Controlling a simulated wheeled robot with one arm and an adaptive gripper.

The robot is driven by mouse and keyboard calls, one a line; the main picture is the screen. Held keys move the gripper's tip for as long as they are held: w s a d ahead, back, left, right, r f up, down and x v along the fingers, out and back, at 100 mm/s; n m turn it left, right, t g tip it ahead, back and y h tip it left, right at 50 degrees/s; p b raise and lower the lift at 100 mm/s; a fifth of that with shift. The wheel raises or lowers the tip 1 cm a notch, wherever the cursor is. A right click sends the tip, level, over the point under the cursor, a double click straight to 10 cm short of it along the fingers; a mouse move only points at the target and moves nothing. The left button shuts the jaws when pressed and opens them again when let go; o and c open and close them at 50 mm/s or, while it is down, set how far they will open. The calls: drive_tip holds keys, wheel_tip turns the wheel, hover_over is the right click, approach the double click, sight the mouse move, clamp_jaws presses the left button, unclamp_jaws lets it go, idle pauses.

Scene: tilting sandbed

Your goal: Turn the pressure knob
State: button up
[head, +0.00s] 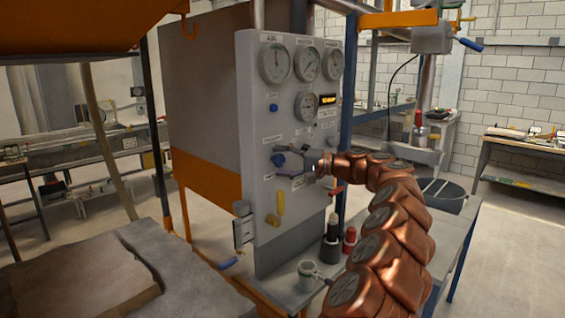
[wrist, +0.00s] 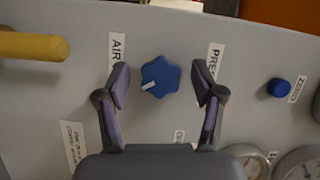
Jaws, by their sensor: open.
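The blue lobed knob (wrist: 160,77) with a white pointer mark sits on the grey panel, between a label reading AIR and a partly hidden label starting PRE. My gripper (wrist: 161,82) is open, one finger on each side of the knob, with a gap on both sides. In the head view my gripper (head: 296,160) is at the panel front below the gauges, and the knob (head: 278,160) shows beside its fingers. Whether the fingertips reach past the knob's face cannot be told.
The grey panel (head: 250,140) carries several round gauges and a smaller blue knob (wrist: 279,88), labelled ZERO. A yellow handle (wrist: 32,45) juts out; it also shows in the head view (head: 281,202). A mug (head: 308,275) and dark and red cylinders stand on the bench below.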

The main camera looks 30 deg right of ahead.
drive_tip(key=v, duration=1.2)
idle(0.4)
